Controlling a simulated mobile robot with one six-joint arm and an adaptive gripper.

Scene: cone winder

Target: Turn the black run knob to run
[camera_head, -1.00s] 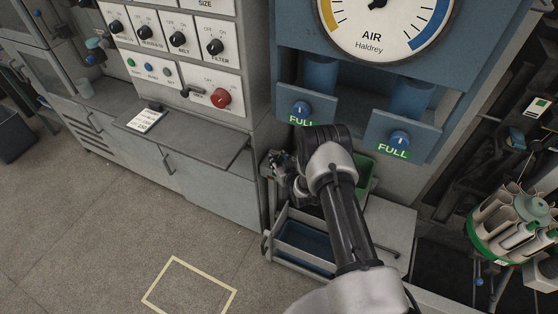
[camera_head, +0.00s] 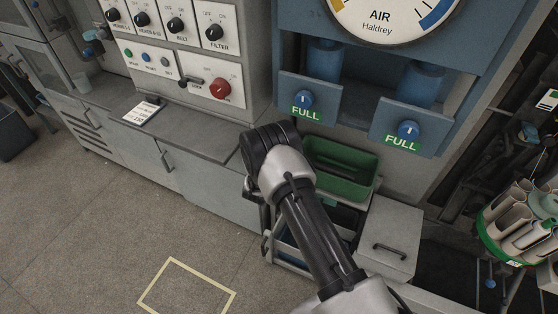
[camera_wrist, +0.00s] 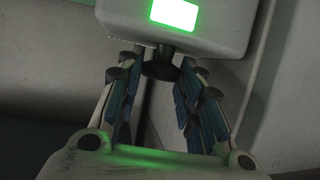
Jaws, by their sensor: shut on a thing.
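In the wrist view, a dark rounded knob-like piece (camera_wrist: 160,66) sits under a pale box with a bright green lit window (camera_wrist: 174,13). The fingertips of my gripper (camera_wrist: 157,68) stand on both sides of this piece and are shut on it; its marking cannot be read. In the head view, my gripper is mostly hidden behind my arm, beside the grey cabinet. The control panel there has several black knobs, among them the belt knob (camera_head: 175,26) and the filter knob (camera_head: 213,33). No run label is readable.
A red knob (camera_head: 220,88) sits low on the panel, above a grey ledge. Two blue knobs marked FULL (camera_head: 303,99) are under the air gauge (camera_head: 385,12). A green bin (camera_head: 341,172) is right of my arm.

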